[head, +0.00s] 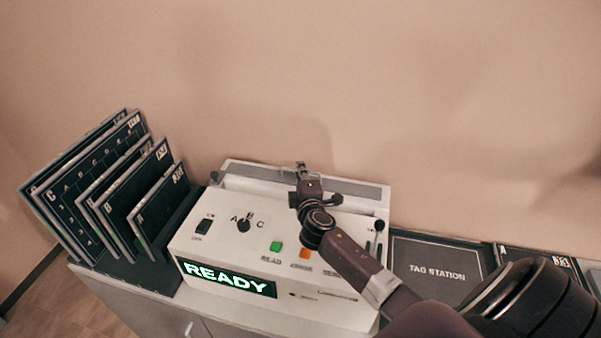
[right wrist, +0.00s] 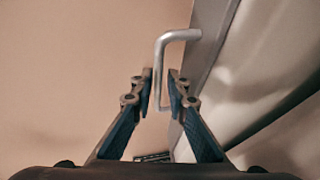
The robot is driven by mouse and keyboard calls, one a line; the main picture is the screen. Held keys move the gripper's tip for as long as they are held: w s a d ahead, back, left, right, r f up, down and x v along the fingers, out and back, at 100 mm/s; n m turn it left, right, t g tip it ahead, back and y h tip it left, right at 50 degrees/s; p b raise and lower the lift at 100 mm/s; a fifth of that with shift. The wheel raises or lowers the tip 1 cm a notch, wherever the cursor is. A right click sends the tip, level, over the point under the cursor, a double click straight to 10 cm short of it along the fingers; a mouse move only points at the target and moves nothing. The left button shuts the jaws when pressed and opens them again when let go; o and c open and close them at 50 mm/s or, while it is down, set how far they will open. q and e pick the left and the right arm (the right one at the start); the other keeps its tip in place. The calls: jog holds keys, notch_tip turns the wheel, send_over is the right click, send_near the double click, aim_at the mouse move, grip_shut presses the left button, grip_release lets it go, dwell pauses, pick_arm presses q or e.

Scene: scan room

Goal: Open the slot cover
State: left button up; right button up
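The white scanner (head: 330,308) stands on the cabinet, and its slot cover (head: 253,174) is a long grey strip along the top back edge. The cover looks closed, lying flat. In the right wrist view, the cover (right wrist: 212,35) is a grey panel with a bent silver handle (right wrist: 180,35). My right gripper (head: 302,168) is over the middle of the cover and hides part of it. In the right wrist view, its fingertips (right wrist: 160,74) are on either side of the handle bar, with small gaps visible. My left gripper is not in view.
A rack of dark plates (head: 90,190) stands left of the scanner. The scanner front has a mode knob (head: 244,225), a green button (head: 276,247), an orange button (head: 305,254) and a lit READY display (head: 228,279). A dark tag station mat (head: 437,262) lies right.

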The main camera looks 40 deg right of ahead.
jog(key=v, duration=1.2)
dwell(0.5)
